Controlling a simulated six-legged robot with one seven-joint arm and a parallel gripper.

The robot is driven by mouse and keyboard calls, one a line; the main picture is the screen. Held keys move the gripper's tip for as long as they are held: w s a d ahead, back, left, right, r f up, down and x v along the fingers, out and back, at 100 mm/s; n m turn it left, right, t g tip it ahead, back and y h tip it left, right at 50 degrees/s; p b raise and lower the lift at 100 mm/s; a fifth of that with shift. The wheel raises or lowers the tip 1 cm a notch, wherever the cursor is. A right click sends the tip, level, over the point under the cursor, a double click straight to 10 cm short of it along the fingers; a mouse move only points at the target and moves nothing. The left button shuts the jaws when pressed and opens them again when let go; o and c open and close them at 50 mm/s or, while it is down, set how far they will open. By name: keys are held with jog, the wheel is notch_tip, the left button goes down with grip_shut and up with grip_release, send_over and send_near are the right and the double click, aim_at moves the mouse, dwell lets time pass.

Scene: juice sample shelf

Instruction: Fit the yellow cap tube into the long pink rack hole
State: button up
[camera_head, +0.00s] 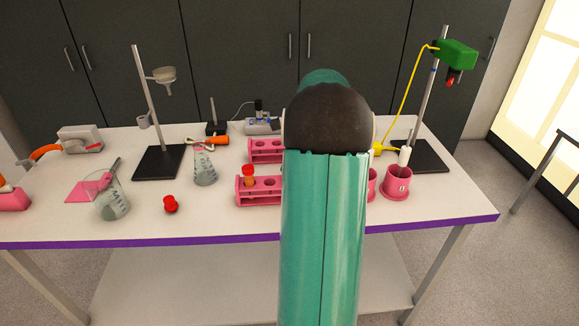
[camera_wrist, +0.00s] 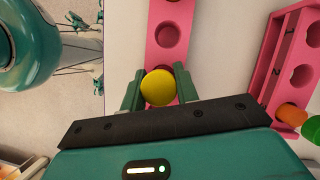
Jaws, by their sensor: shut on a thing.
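The yellow cap tube (camera_wrist: 158,87) is held between the two fingers of my gripper (camera_wrist: 159,84) in the wrist view. Only its round yellow cap shows, seen from above; its body is hidden beneath. A pink rack (camera_wrist: 151,48) with round holes lies beyond and partly under the cap. An open hole shows just above the cap in the picture. I cannot tell whether the tube is inside a hole or above the rack. In the head view, my arm hides the gripper and the tube.
A second pink rack (camera_wrist: 264,75) at the right of the wrist view holds orange and green capped tubes. In the head view, a front pink rack (camera_head: 243,198), a back pink rack (camera_head: 258,158), a flask (camera_head: 205,168), a beaker (camera_head: 112,204) and a red stopper (camera_head: 171,205) stand on the table.

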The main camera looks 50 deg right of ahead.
jog(key=shift+f, duration=0.3)
jog(key=o, duration=1.1)
jog(key=shift+c, duration=0.2)
jog(key=shift+r, duration=0.1)
jog(key=v, duration=1.3)
jog(key=shift+r, duration=0.35)
